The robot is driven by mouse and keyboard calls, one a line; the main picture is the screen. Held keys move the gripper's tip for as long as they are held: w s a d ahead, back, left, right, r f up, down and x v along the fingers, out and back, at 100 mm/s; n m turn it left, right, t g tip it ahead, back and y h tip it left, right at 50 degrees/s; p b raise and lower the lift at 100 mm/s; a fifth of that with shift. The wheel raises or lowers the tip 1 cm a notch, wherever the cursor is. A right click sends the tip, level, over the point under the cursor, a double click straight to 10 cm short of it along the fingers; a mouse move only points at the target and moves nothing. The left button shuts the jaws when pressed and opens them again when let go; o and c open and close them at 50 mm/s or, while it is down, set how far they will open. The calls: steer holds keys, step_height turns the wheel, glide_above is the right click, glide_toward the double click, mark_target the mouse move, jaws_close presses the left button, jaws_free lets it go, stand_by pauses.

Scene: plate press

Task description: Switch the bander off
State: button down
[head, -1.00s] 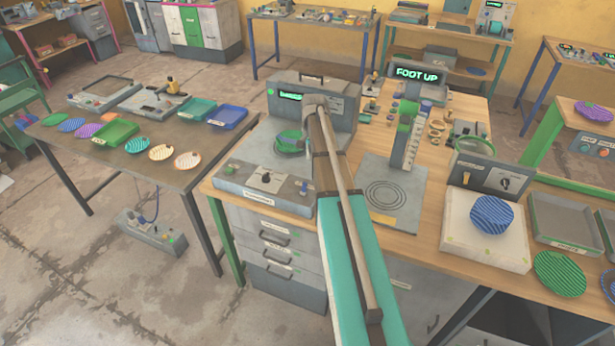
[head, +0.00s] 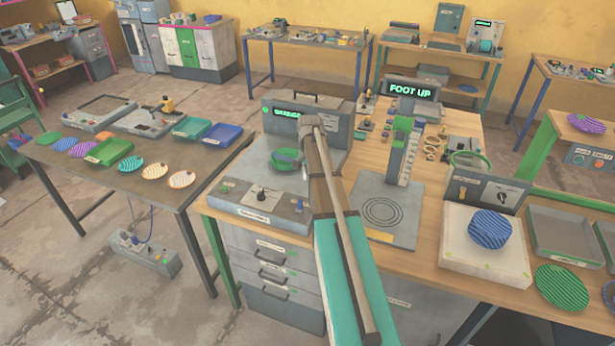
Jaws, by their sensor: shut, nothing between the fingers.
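A grey machine (head: 237,190) stands at the left end of the wooden workbench. It has a lit green display (head: 285,113), partly hidden by my arm, a green ring-like part (head: 284,158) and a front panel with a small black knob (head: 262,195). At the right, a grey control box (head: 470,190) carries a dark rotary switch (head: 502,199). I cannot read either label well enough to tell which is the bander. My gripper (head: 305,172) is shut and empty over the left machine, mostly hidden by my arm.
A press with a "FOOT UP" display (head: 410,90) stands right of my arm. A white block (head: 470,262) bears a blue striped plate (head: 489,228). A grey tray (head: 566,240) is at the right. A dark side table (head: 60,160) holds several plates.

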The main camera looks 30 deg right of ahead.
mark_target(307, 199)
steer(key=shift+s+a+f+b, duration=0.15)
steer(key=shift+f+b, duration=1.8)
steer(key=shift+f, duration=0.1)
steer(key=shift+s+a+f+b, duration=0.1)
steer(key=shift+a+f+b, duration=0.05)
steer(key=shift+f+b, duration=1.85)
steer(key=shift+s+a+r+p, duration=0.45)
steer(key=shift+s+a+p, duration=0.15)
steer(key=shift+a, duration=0.15)
steer(key=shift+s+a+r+p, duration=0.45)
steer(key=shift+s+a, duration=0.1)
steer(key=shift+a, duration=0.15)
steer(key=shift+s+d, duration=0.1)
steer(key=shift+d, duration=0.05)
